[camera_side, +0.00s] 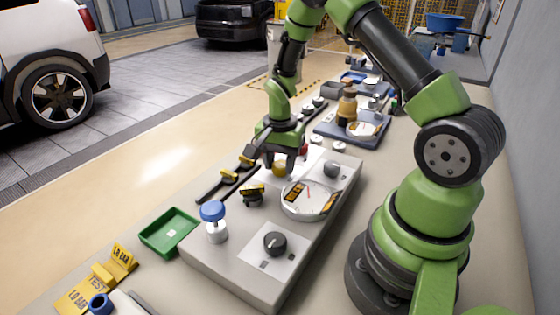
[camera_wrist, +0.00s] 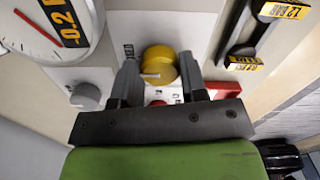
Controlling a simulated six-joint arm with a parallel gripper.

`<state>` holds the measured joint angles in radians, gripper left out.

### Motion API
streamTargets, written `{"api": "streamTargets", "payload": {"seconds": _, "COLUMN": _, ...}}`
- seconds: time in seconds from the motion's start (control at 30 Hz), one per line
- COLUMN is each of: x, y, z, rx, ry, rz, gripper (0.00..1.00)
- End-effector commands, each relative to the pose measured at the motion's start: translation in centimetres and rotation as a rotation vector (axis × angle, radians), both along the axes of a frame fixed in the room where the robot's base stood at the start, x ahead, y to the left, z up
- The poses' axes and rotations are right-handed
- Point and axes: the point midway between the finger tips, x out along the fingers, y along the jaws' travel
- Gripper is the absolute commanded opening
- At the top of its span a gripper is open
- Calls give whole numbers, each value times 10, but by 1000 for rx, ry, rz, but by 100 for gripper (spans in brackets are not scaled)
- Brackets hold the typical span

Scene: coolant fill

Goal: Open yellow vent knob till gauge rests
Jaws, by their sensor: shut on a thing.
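The yellow vent knob (camera_wrist: 161,58) sits on a white plate of the grey panel, with a pale line on its face. My gripper (camera_wrist: 158,72) is shut on it, one finger on each side, in the wrist view. In the side view, the knob (camera_side: 279,168) shows below my gripper (camera_side: 281,157), partly covered. The round white gauge (camera_side: 307,199) lies to its right on the panel. In the wrist view, the gauge (camera_wrist: 45,42) is cut off at the upper left. Its red needle points up-left, and a label beside it reads about -0.2.
A grey knob (camera_side: 331,169), a black knob (camera_side: 275,243) and a blue-capped fitting (camera_side: 213,219) stand on the panel. Black handles (camera_side: 227,181) with yellow tags lie at its left. A red part (camera_wrist: 222,90) is close to the right finger. A green tray (camera_side: 169,233) sits beside the panel.

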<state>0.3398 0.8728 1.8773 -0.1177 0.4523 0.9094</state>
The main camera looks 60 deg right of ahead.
Motion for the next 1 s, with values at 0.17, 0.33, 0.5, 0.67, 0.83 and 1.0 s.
{"api": "streamTargets", "payload": {"seconds": 0.17, "x": 0, "y": 0, "z": 0, "rx": 1, "ry": 1, "rz": 43, "gripper": 16}}
{"api": "streamTargets", "payload": {"seconds": 0.33, "x": 0, "y": 0, "z": 0, "rx": 2, "ry": 1, "rz": 139, "gripper": 16}}
{"api": "streamTargets", "payload": {"seconds": 0.5, "x": -1, "y": 0, "z": 0, "rx": 2, "ry": 1, "rz": 281, "gripper": 16}}
{"api": "streamTargets", "payload": {"seconds": 0.67, "x": -1, "y": 0, "z": 0, "rx": 3, "ry": 1, "rz": 434, "gripper": 16}}
{"api": "streamTargets", "payload": {"seconds": 0.83, "x": -1, "y": 0, "z": 0, "rx": 3, "ry": 1, "rz": 595, "gripper": 16}}
{"api": "streamTargets", "payload": {"seconds": 1.0, "x": -1, "y": 0, "z": 0, "rx": 3, "ry": 2, "rz": 756, "gripper": 16}}
